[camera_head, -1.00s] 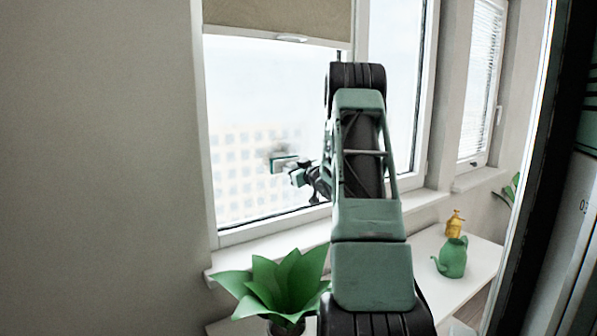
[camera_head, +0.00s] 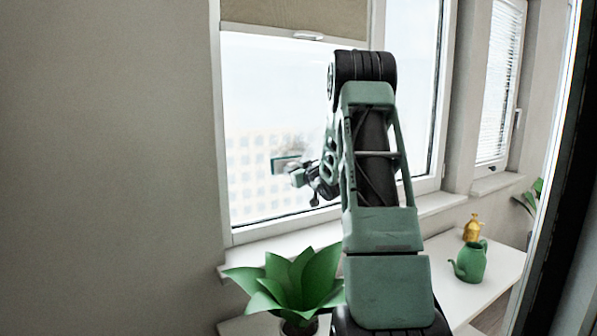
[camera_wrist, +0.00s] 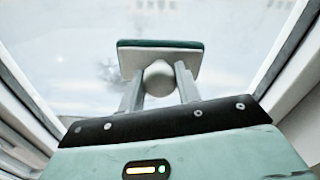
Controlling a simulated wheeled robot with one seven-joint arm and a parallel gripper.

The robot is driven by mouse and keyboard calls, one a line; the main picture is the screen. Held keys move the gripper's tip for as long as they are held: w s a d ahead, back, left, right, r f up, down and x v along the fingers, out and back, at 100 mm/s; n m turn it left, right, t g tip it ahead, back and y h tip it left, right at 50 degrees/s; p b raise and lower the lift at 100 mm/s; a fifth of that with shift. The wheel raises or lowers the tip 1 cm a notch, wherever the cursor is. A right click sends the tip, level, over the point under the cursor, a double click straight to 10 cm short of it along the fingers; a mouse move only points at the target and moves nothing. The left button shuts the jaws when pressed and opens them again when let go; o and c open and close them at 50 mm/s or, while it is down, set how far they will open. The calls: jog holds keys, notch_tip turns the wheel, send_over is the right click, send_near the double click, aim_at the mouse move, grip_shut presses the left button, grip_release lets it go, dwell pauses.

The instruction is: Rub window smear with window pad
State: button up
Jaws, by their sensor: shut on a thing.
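The window pad (camera_head: 286,164) is a flat block with a teal-edged face and a round pale knob at its back. My gripper (camera_wrist: 160,76) is shut on this knob, one finger on each side. In the wrist view the pad (camera_wrist: 160,46) is held up in front of the glass. The window smear (camera_wrist: 108,72) is a faint grey blotch, left of the knob and partly behind the pad. In the head view the smear is faint, around the pad's upper edge. I cannot tell whether the pad touches the glass.
The window has a white frame (camera_head: 222,150) and a beige blind (camera_head: 295,15) at its top. A green plant (camera_head: 295,280) stands below the sill.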

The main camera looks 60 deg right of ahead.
jog(key=shift+w+a+b, duration=1.55)
jog(key=shift+a+b, duration=0.1)
jog(key=shift+a, duration=1.3)
jog(key=shift+s+d+r+p, duration=0.45)
jog(key=shift+d+r, duration=0.15)
jog(key=shift+d, duration=0.2)
jog(key=shift+s+d+r+p, duration=0.4)
jog(key=shift+d+r, duration=0.15)
jog(key=shift+d, duration=0.2)
jog(key=shift+s+d+r+p, duration=1.3)
jog(key=shift+s+d+p, duration=1.45)
jog(key=shift+d, duration=3.3)
jog(key=w+a+r+b, duration=0.1)
jog(key=w+a+b, duration=0.2)
jog(key=a, duration=0.4)
jog(key=w+a+r+b, duration=0.1)
jog(key=w+a+b, duration=0.3)
jog(key=a, duration=0.4)
jog(key=shift+b, duration=0.3)
